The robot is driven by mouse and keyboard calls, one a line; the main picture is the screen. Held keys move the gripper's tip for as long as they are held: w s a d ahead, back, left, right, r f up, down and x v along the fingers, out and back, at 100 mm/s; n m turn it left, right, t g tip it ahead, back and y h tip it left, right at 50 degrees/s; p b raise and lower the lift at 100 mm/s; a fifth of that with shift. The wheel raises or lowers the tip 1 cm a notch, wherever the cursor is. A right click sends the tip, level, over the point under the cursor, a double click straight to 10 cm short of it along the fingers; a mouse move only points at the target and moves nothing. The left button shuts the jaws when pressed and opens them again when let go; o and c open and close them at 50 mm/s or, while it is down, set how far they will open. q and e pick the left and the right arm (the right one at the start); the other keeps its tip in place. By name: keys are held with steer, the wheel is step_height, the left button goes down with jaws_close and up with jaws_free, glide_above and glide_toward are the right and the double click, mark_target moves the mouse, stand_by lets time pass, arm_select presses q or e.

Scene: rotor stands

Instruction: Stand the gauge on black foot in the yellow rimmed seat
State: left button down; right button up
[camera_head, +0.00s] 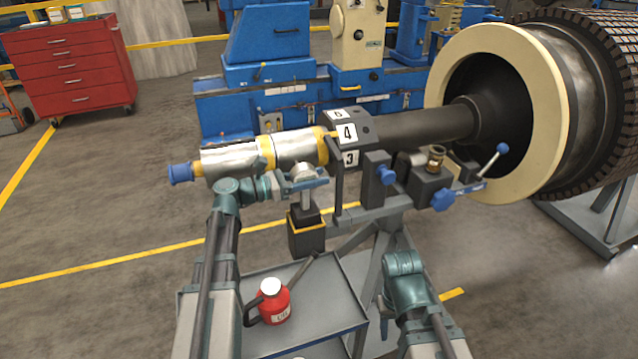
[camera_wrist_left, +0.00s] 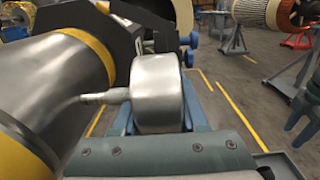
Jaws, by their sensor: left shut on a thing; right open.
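The gauge (camera_head: 303,171) is a round silver dial housing on a thin stem with a black foot (camera_head: 306,216) below. It is upright. My left gripper (camera_head: 312,183) is shut on the gauge, just below its housing; the housing fills the middle of the left wrist view (camera_wrist_left: 158,95). The yellow rimmed seat (camera_head: 307,241) is a dark square box directly under the foot. The foot overlaps its rim in the head view; I cannot tell whether it is inside or just above. My right gripper (camera_head: 404,263) is low on the right, open, with no object seen in it.
A silver and yellow rotor shaft (camera_head: 230,160) runs close behind the gauge. A grey stand with a blue-knobbed clamp (camera_head: 378,175) is right of the seat. A grey cart (camera_head: 325,310) carries a red oil can (camera_head: 271,303). Open floor lies to the left.

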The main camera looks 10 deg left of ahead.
arm_select(q)
steer(key=shift+r, duration=0.15)
steer(key=shift+f, duration=0.25)
steer(key=shift+c, duration=2.2)
jaws_free()
steer(key=shift+r, duration=0.1)
steer(key=shift+r, duration=0.1)
steer(key=v, duration=1.2)
steer(key=shift+s, duration=0.1)
